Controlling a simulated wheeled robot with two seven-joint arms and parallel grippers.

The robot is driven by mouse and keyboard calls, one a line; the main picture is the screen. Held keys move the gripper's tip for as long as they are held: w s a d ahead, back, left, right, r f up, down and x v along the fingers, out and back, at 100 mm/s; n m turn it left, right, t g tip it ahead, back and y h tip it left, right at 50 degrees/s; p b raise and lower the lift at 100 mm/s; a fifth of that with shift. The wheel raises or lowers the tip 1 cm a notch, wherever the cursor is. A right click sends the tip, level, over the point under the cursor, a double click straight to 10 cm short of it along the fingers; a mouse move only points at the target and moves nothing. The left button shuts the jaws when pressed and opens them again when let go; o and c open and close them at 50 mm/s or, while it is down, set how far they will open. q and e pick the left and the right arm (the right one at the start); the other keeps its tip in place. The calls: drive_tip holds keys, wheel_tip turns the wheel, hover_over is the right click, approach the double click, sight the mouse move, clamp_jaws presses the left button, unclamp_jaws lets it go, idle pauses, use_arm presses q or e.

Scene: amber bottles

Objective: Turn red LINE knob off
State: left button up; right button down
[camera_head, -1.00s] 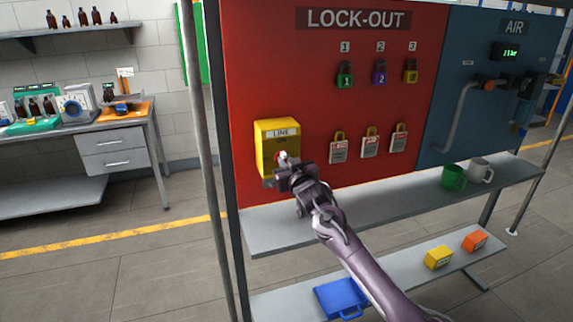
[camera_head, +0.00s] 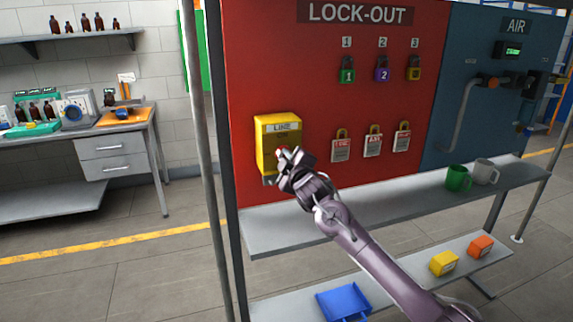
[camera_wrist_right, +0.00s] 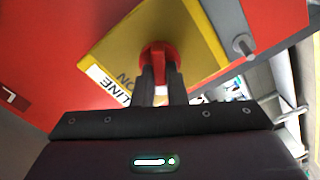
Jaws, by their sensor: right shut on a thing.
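The yellow LINE box (camera_head: 266,132) is mounted on the red LOCK-OUT panel (camera_head: 290,80), at its lower left. It also shows in the right wrist view (camera_wrist_right: 190,25), tilted, with "LINE" and "ON" lettering. The red knob (camera_wrist_right: 157,50) sits on the front of the box. My right gripper (camera_wrist_right: 160,75) is shut on the red knob, a finger on each side of it. In the head view my right gripper (camera_head: 287,162) covers most of the knob. My left gripper is not in view.
Padlocks (camera_head: 346,70) and tagged locks (camera_head: 341,148) hang on the panel to the right. A shelf (camera_head: 300,226) below carries a green mug (camera_head: 457,178) and a grey mug (camera_head: 485,171). A grey post (camera_head: 204,150) stands left of the panel.

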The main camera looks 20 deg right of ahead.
drive_tip(key=n+b, duration=0.1)
drive_tip(key=n, duration=0.2)
drive_tip(key=n+b, duration=0.2)
drive_tip(key=n, duration=0.1)
drive_tip(key=shift+a+f, duration=0.1)
drive_tip(key=shift+f, duration=0.1)
drive_tip(key=shift+n+b, duration=0.3)
drive_tip(key=c, duration=1.5)
unclamp_jaws()
drive_tip(key=shift+o, duration=0.2)
drive_tip(key=s+b, duration=0.2)
drive_tip(key=s, duration=0.5)
drive_tip(key=shift+s+b, duration=0.4)
